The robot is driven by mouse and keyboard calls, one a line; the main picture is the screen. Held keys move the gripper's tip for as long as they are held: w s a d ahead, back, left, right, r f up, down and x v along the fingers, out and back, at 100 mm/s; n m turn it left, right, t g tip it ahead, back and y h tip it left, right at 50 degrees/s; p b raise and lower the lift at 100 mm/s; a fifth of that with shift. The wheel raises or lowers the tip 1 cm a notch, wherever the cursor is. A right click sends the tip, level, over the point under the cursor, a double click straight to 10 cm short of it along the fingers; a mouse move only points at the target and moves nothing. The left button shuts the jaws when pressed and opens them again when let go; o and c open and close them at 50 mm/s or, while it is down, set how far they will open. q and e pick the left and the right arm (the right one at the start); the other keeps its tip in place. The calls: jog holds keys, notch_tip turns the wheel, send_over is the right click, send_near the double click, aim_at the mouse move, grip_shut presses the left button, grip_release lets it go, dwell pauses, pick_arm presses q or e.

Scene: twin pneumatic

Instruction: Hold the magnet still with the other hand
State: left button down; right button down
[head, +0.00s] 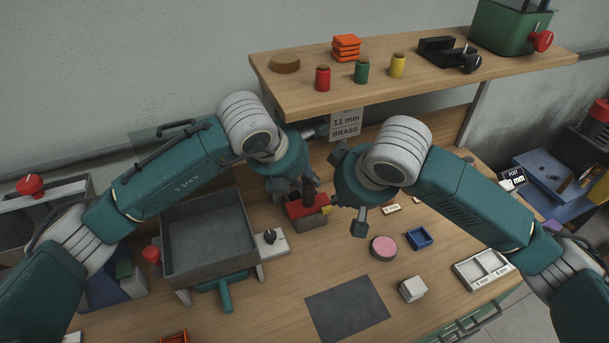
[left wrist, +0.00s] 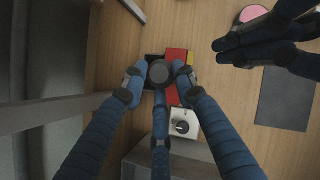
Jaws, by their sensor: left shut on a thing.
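My left gripper (head: 308,188) points down at the middle of the bench, its fingers closed around a dark upright cylinder with a round grey top (left wrist: 160,73). A red block with a yellow end (head: 304,209) sits right beside and below these fingers; it also shows in the left wrist view (left wrist: 176,58). I cannot tell for certain which of these is the magnet. My right gripper (head: 347,192) is just to the right, its fingers spread and nothing seen between them. It also shows at the upper right of the left wrist view (left wrist: 232,50).
A grey tray on legs (head: 208,235) stands left, beside a white plate with a black knob (head: 271,240). A pink disc (head: 383,248), blue dish (head: 419,237), white block (head: 413,289) and dark mat (head: 347,306) lie right and front. A wooden shelf (head: 420,75) hangs above.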

aim_at(327, 210)
dwell(0.8)
jog(key=s+f+y, duration=0.1)
jog(key=s+f, duration=0.1)
jog(key=f, duration=0.1)
jog(key=s+d+f+n+t+y, duration=0.1)
jog(key=s+f, duration=0.1)
jog(key=f, duration=0.1)
jog(key=s+d+f+n+y, duration=0.1)
jog(key=s+f+y, duration=0.1)
jog(key=f, duration=0.2)
jog(key=shift+s+d+t, duration=0.1)
jog(key=shift+s+t, duration=0.2)
jog(key=shift+s, duration=0.1)
jog(key=shift+s+d+f+n+t, duration=0.1)
jog(key=shift+s+d+n+t, duration=0.2)
jog(key=shift+s+d+n, duration=0.1)
jog(key=shift+w+a, duration=0.55)
jog(key=shift+w, duration=0.85)
jog(key=shift+w+a, duration=0.5)
jog(key=shift+w, duration=0.85)
jog(key=shift+w+a, duration=0.55)
jog(key=shift+w, duration=0.85)
jog(key=shift+w, duration=0.1)
jog(key=shift+w+a, duration=0.2)
jog(key=shift+w, duration=0.1)
